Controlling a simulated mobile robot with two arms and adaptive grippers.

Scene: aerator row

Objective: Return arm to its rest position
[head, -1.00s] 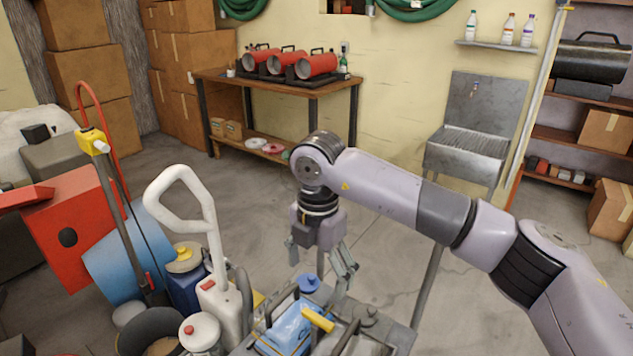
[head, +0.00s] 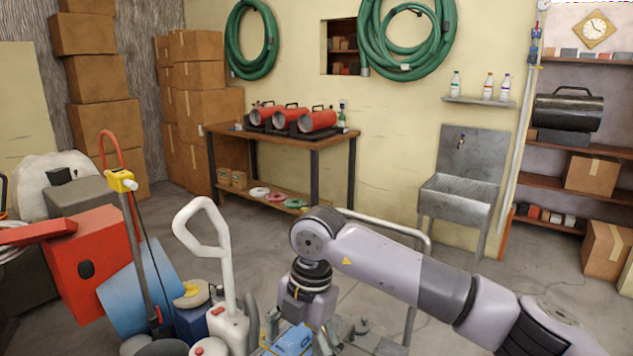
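My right arm reaches in from the lower right, its elbow joint up and its forearm pointing down. My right gripper (head: 302,328) hangs at the lower middle, over the tray of a cart. Its fingers look spread, with nothing seen between them, though the tips are close to the bottom edge. A blue item (head: 290,340) lies on the cart below it. My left gripper is not in view.
A cart handle (head: 405,236) rises behind my arm. A white-handled sprayer (head: 222,262) and a red machine (head: 85,262) crowd the left. A workbench (head: 282,138) with red heaters and a metal sink (head: 458,198) stand behind.

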